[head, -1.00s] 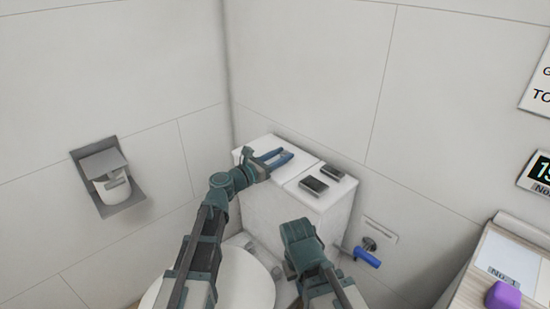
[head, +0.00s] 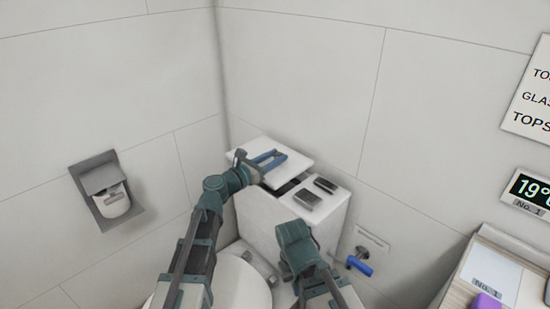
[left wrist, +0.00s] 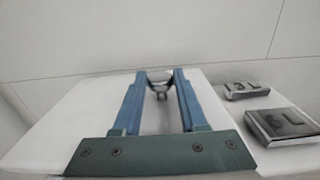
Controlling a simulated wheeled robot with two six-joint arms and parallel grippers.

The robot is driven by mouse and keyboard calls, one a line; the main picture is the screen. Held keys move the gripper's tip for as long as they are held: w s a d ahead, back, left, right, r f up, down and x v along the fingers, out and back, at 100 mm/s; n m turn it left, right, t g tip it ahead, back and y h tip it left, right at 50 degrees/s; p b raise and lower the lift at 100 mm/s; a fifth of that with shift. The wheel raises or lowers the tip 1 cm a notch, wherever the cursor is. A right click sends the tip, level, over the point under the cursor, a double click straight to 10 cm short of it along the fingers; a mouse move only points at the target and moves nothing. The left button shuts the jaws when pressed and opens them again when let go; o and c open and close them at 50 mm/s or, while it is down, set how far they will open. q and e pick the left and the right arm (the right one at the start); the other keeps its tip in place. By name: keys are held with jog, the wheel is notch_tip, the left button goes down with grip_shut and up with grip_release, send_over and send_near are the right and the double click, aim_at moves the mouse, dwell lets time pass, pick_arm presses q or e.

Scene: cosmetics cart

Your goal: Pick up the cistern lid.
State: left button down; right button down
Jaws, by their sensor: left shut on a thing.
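The white cistern lid (head: 298,167) sits tilted and raised over the left part of the white cistern (head: 262,215), with a dark gap along its right side. My left gripper (head: 276,157) lies above the lid. In the left wrist view, its blue fingers (left wrist: 160,76) stand on both sides of a small metal knob (left wrist: 160,92) on the lid (left wrist: 60,120) and are shut on it. My right gripper (head: 295,245) is low in front of the cistern, apart from the lid; its fingertips are hidden.
Two metal flush buttons (head: 308,199) sit on the cistern's right part. A toilet bowl (head: 243,285) is below. A blue-handled valve (head: 359,266) and a paper holder (head: 108,192) are on the walls. A cart (head: 512,260) with a purple item (head: 486,302) stands at right.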

pick_arm(q)
notch_tip(320, 180, up, 3)
jog(key=shift+f+p, duration=0.1)
jog(key=shift+p, duration=0.9)
jog(key=v, duration=1.9)
jog(key=shift+s+a, duration=0.25)
